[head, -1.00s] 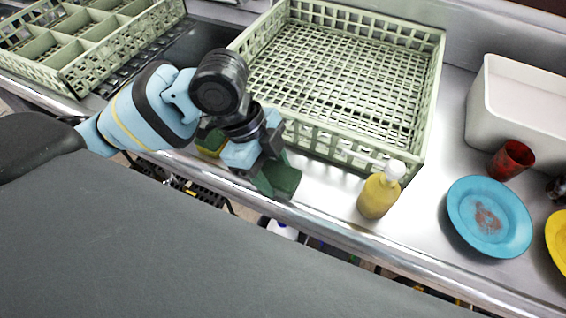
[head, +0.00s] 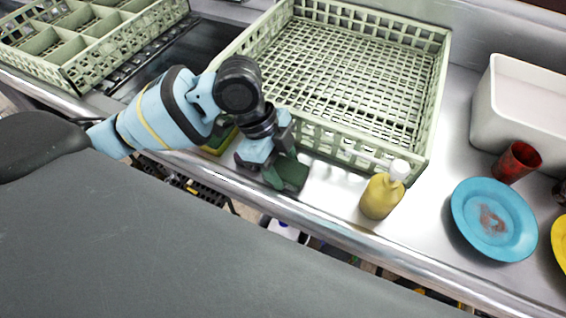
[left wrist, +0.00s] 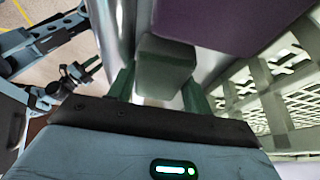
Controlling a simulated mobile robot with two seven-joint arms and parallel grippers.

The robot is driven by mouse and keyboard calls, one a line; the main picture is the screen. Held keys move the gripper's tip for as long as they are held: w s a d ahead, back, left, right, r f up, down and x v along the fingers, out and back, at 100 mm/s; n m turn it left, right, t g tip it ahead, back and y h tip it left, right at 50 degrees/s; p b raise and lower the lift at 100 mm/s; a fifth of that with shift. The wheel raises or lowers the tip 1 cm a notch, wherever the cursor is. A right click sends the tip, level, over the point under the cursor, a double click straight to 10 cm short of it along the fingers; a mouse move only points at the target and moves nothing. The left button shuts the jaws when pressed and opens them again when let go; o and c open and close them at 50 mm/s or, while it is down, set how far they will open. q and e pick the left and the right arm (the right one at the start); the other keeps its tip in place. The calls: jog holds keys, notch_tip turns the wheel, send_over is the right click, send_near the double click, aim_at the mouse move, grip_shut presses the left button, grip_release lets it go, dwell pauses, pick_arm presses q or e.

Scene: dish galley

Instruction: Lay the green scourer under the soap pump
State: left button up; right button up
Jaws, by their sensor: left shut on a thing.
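The soap pump (head: 381,196), a yellow bottle with a white pump head, stands upright on the steel counter in front of the pale green rack. No green shows beneath it. My left gripper (head: 272,166) is shut on the green scourer (head: 290,176), to the left of the pump and clearly apart from it, near the counter's front edge. In the left wrist view the scourer (left wrist: 166,68) shows as a grey-green block between two dark green fingers. Whether it touches the counter I cannot tell. A dark gripper-like end of my right arm (left wrist: 72,82) shows small there; its jaws are unclear.
The large rack (head: 425,178) stands close behind my left gripper. A yellow-green item (head: 218,142) is partly hidden by my arm. A blue plate (head: 510,240), red cup (head: 517,160) and white bin (head: 530,125) are to the right. Bare counter lies between scourer and pump.

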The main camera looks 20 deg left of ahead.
pick_arm(q)
jog(key=shift+f, duration=0.15)
pick_arm(e)
jog(key=shift+w+r, duration=0.1)
jog(key=shift+w, duration=0.05)
pick_arm(q)
jog(key=o, duration=0.7)
jog(key=shift+o, duration=0.2)
pick_arm(e)
jog(key=shift+w+r, duration=0.1)
jog(key=shift+w, duration=0.1)
jog(key=shift+w, duration=0.15)
pick_arm(q)
jog(key=p+v, duration=0.1)
jog(key=v, duration=1)
jog(key=shift+r, duration=0.4)
jog(key=shift+a+r, duration=0.15)
jog(key=shift+r, duration=0.1)
jog(key=shift+c, duration=0.3)
pick_arm(e)
jog(key=shift+w+r, duration=0.1)
jog(key=shift+r, duration=0.6)
